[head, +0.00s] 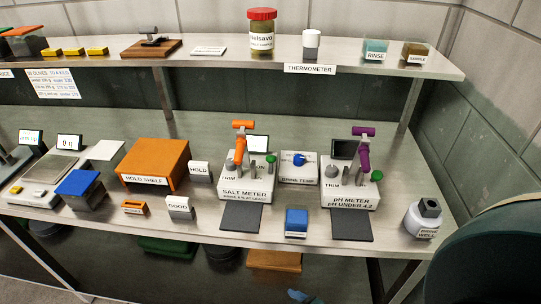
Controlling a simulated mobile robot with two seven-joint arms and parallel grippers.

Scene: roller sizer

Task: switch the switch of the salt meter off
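The salt meter (245,189) is a white box near the middle of the lower bench, labelled SALT METER on its front. An orange-handled probe (240,141) stands upright on it. A grey TRIM knob (228,171) is at its left. I cannot tell from this view whether the switch is set on or off. Neither of my grippers shows in the head view.
The pH meter (350,194) with a purple-handled probe stands to the right, past a small white box (298,167). Dark mats (241,216) lie in front of both meters. An orange hold shelf (155,163) is at left. An upper shelf (220,57) overhangs the back.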

